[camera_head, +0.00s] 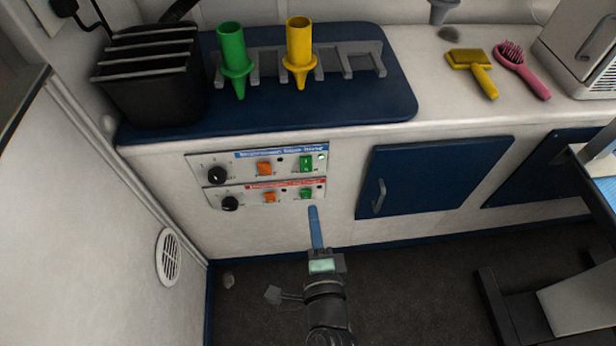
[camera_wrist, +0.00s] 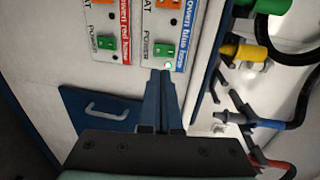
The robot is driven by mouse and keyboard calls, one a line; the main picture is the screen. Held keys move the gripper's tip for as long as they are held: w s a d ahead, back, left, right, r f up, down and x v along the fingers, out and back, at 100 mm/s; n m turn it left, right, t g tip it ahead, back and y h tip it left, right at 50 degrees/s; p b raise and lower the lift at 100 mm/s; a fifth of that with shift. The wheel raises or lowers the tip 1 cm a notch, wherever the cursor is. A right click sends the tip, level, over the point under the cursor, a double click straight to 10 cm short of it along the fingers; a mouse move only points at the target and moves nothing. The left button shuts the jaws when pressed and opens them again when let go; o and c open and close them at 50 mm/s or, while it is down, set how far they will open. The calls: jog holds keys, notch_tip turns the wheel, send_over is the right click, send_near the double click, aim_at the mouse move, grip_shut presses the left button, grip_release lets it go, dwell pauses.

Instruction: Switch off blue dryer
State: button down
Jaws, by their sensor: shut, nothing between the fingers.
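The blue-labelled dryer panel (camera_head: 270,164) is the upper of two white panels on the cabinet front. It has a black knob (camera_head: 217,175), an orange switch (camera_head: 264,168) and a green power switch (camera_head: 306,164), with a lit green lamp (camera_head: 322,157) beside it. In the wrist view, the blue panel's green switch (camera_wrist: 163,50) and glowing lamp (camera_wrist: 167,64) lie just beyond my fingertips. My gripper (camera_head: 313,208) is shut and empty, its blue fingers pointing at the panels from below. The wrist view shows the fingers (camera_wrist: 160,76) too; I cannot tell whether they touch anything.
The red-labelled panel (camera_head: 240,198) sits directly below, with its own green switch (camera_head: 306,194). A blue cabinet door (camera_head: 430,177) with a handle is to the right. Green (camera_head: 232,55) and yellow (camera_head: 299,45) nozzles stand in a rack on the counter above. A grooming table (camera_head: 585,300) is far right.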

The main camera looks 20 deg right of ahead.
aim_at(307, 170)
jog(key=x, duration=1)
jog(key=shift+w+d+b, duration=0.1)
jog(key=shift+w+b, duration=0.15)
jog(key=shift+b, duration=0.15)
jog(key=shift+f, duration=0.1)
